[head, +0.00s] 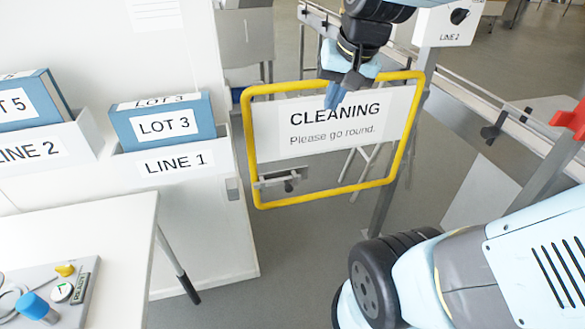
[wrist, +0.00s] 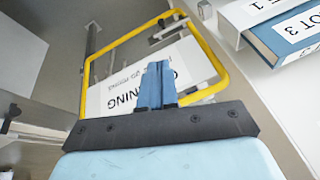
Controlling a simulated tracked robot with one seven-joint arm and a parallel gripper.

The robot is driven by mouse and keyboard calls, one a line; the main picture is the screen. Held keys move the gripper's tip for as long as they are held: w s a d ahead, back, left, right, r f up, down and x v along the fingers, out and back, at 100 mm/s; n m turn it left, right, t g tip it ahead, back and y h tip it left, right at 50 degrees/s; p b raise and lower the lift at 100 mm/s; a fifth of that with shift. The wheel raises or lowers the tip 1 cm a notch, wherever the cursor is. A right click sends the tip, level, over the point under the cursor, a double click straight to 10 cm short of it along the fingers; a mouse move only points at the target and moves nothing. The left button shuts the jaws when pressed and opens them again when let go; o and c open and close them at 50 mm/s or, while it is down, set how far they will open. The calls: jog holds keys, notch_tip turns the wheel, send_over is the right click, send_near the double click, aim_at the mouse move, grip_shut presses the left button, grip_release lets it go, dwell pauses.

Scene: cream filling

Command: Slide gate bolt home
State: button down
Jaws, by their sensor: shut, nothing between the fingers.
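The gate (head: 252,150) is a yellow tube frame with a white CLEANING sign, standing beside the white cabinet; it also shows in the wrist view (wrist: 84,85). A grey bolt (head: 280,179) with a dark knob lies across the gate's lower left corner. A small pale bracket (head: 232,189) sits on the cabinet edge just left of it; I cannot tell whether the bolt reaches into it. My gripper (head: 333,105) is shut and empty, in front of the sign's upper middle, above and right of the bolt. Its blue fingers (wrist: 155,85) point toward the gate in the wrist view.
A grey post (head: 383,205) stands at the gate's right, with conveyor rails beyond. LINE 1 (head: 175,163) and LINE 2 (head: 45,155) holders with blue binders are on the cabinet. A white table (head: 120,235) is at lower left. Floor before the gate is clear.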

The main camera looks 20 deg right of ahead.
jog(key=w+d+f+m+g+y, duration=0.25)
jog(key=w+f+m, duration=0.55)
jog(key=w+f, duration=0.7)
jog(key=m+g, duration=0.2)
jog(key=m, duration=0.5)
send_near(299, 179)
jog(key=s+d+r, duration=0.2)
jog(key=s+r, duration=0.1)
jog(key=s, duration=0.1)
jog(key=shift+d+r, duration=0.4)
jog(key=shift+t, duration=0.25)
jog(key=shift+a+f, duration=1.2)
jog(key=shift+f, duration=0.5)
jog(key=shift+a+f, duration=1.15)
jog(key=shift+f, duration=0.5)
jog(key=shift+a+f, duration=1.2)
jog(key=shift+f, duration=0.5)
jog(key=shift+w, duration=0.1)
